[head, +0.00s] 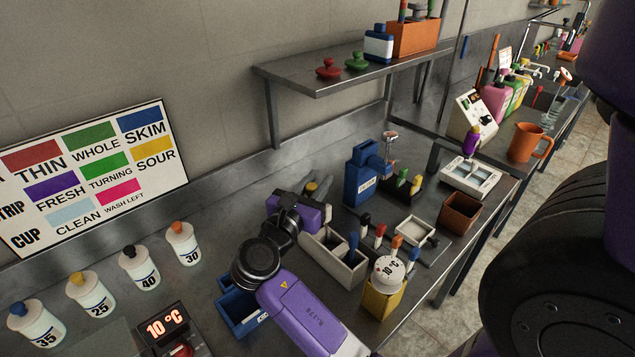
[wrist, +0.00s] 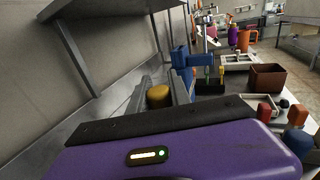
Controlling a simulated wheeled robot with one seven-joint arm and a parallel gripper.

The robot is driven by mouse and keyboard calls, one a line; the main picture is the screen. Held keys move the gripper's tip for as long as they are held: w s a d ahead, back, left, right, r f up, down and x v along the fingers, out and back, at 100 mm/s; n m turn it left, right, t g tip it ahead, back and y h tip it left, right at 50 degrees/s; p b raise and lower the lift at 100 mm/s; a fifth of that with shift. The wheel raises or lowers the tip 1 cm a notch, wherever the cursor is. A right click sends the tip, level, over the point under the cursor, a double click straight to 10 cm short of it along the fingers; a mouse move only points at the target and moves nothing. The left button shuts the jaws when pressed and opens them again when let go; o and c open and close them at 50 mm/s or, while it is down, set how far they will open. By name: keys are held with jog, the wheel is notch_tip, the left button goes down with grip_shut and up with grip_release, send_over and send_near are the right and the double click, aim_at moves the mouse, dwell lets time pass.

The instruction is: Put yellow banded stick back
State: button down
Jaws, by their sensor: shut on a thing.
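My gripper (head: 318,190) is at the end of my purple arm, over the back of the steel bench, and is shut. The yellow end of the banded stick (wrist: 158,96) shows just past the gripper's dark edge in the wrist view; an olive-yellow bit (head: 311,187) also shows at the fingers in the head view. The rest of the stick and any band on it are hidden. A pale grey divided holder (head: 345,272) stands just in front and to the right of my gripper, with a blue-topped stick (head: 352,243) upright in it.
A blue jug (head: 363,175) stands behind the holder, near a black rack (head: 430,190) of coloured pieces. A yellow box (head: 385,302) with a round dial, a blue tray (head: 238,310) and a brown bin (head: 459,212) are near. A shelf (head: 335,75) overhangs the back.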

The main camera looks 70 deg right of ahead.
aim_at(309, 193)
jog(key=shift+f, duration=0.1)
jog(key=c, duration=1.2)
grip_release()
jog(key=a, duration=0.5)
jog(key=w+a, duration=0.1)
jog(key=a, duration=0.1)
jog(key=shift+w+a+b, duration=0.1)
jog(key=shift+a+b, duration=0.1)
jog(key=shift+b, duration=0.15)
jog(key=shift+r, duration=0.25)
